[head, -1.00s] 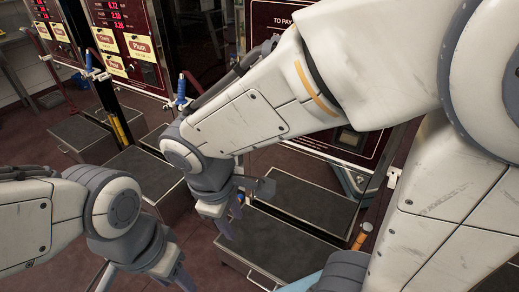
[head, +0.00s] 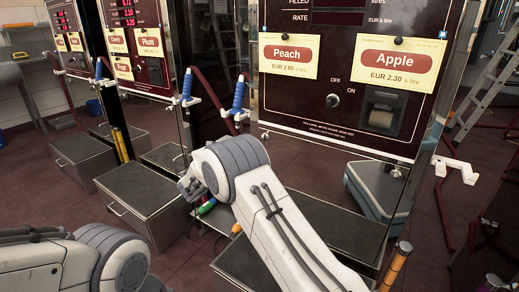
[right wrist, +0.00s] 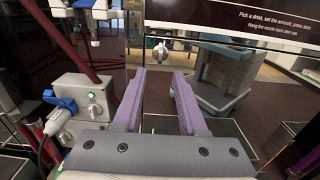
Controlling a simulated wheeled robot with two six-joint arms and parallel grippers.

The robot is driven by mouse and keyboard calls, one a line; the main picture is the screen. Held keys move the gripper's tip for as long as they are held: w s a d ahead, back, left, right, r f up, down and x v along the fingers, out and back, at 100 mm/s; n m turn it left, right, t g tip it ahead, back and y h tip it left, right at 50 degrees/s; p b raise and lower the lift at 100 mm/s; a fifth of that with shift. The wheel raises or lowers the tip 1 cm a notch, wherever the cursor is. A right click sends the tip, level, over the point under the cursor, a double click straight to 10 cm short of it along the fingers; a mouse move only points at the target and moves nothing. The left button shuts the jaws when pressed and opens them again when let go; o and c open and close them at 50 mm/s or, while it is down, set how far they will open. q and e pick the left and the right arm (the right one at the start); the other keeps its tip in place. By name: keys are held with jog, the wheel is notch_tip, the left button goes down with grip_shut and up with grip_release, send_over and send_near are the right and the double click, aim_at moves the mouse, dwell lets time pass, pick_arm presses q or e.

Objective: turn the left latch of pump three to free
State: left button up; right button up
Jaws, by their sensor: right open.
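The nearest pump (head: 350,75), labelled Peach and Apple, stands in the middle right of the head view. No pump number is readable. Blue-handled parts on white brackets (head: 238,95) hang at its left side. No part is clearly recognisable as the left latch. The right wrist view shows a grey-white box (right wrist: 85,100) with a blue lever (right wrist: 62,105) left of my right gripper (right wrist: 160,74). That gripper is open with nothing between its purple fingers. A small silver knob (right wrist: 160,48) shows beyond the fingertips. My left gripper is out of view.
Dark step boxes (head: 142,195) stand before the pumps. A ladder (head: 490,75) leans at the far right.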

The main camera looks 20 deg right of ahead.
jog(key=b+x, duration=0.1)
jog(key=x, duration=0.8)
jog(key=shift+w+d+b, duration=0.2)
jog(key=shift+d+b, duration=0.15)
jog(key=shift+b, duration=0.05)
grip_shut()
